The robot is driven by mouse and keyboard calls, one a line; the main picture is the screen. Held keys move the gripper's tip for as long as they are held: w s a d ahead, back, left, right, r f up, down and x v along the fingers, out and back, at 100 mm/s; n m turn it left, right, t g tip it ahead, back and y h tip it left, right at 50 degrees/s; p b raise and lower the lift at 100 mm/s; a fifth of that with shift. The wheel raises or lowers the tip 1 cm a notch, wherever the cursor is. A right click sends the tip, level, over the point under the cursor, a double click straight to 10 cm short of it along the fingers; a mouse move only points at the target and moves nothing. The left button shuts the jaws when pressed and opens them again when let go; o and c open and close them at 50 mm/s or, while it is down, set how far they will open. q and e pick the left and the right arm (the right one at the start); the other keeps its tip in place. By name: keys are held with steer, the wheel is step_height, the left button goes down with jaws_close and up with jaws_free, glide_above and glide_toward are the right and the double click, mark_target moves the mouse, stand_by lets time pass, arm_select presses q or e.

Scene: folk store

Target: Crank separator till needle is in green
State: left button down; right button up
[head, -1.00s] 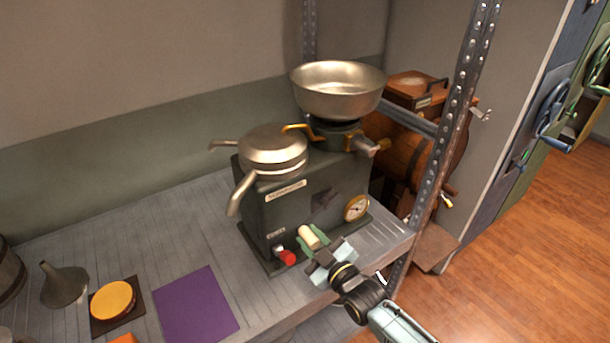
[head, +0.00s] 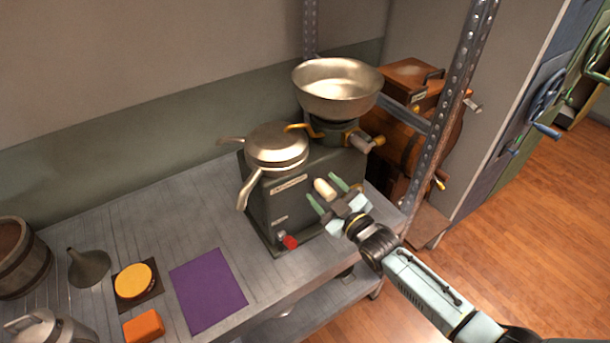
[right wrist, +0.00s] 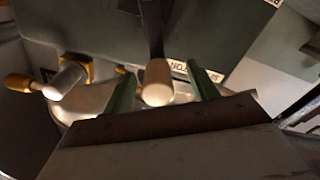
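The separator (head: 280,207) is a dark green machine on the grey shelf, with a metal bowl (head: 338,92) on top and a red knob (head: 289,242) low on its front. Its crank has a pale handle (head: 323,187), standing high on the front face. My right gripper (head: 327,192) has its two green fingers on either side of this handle. In the right wrist view the handle (right wrist: 157,82) sits between the fingers with a gap on each side. The gauge and its needle are hidden behind my right gripper and arm. My left gripper is not in view.
A purple mat (head: 208,290), an orange block (head: 144,326), a yellow round piece (head: 133,281), a funnel (head: 88,268) and a wooden bucket (head: 22,258) stand left on the shelf.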

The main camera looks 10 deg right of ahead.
steer(key=shift+f, duration=0.1)
stand_by(0.3)
steer(key=shift+s+d, duration=0.1)
steer(key=shift+p+v, duration=0.85)
steer(key=shift+v, duration=0.4)
steer(key=p+v, duration=0.3)
steer(key=v, duration=0.3)
steer(key=shift+s+d, duration=0.1)
steer(key=shift+s, duration=0.05)
